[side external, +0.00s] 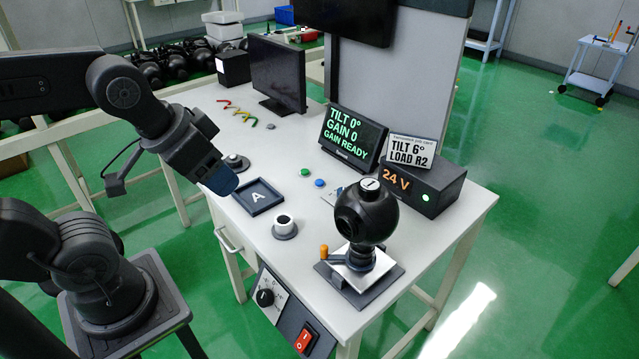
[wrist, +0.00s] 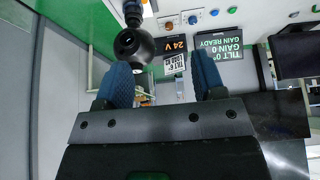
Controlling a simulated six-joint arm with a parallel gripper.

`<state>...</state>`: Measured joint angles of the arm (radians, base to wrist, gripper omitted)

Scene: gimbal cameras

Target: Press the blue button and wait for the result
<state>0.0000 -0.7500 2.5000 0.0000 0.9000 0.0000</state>
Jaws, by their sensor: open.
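The blue button (side external: 319,182) sits on the white table beside a green button (side external: 305,172), left of the black gimbal camera. In the wrist view the blue button (wrist: 193,19) and the green one (wrist: 232,10) show near the top edge. My gripper (side external: 220,181) is open and empty, with blue fingertips, above the table's left edge and well apart from the blue button. Both fingers also show in the wrist view (wrist: 163,82). A screen (side external: 352,140) reads TILT 0°, GAIN 0, GAIN READY.
A black ball-shaped camera (side external: 366,211) stands on a plate with an orange-tipped lever (side external: 324,252). A white-topped knob (side external: 284,225) and a tray marked A (side external: 259,197) lie nearer my arm. A 24 V box (side external: 427,188) has a lit green lamp; its card reads TILT 6°, LOAD R2.

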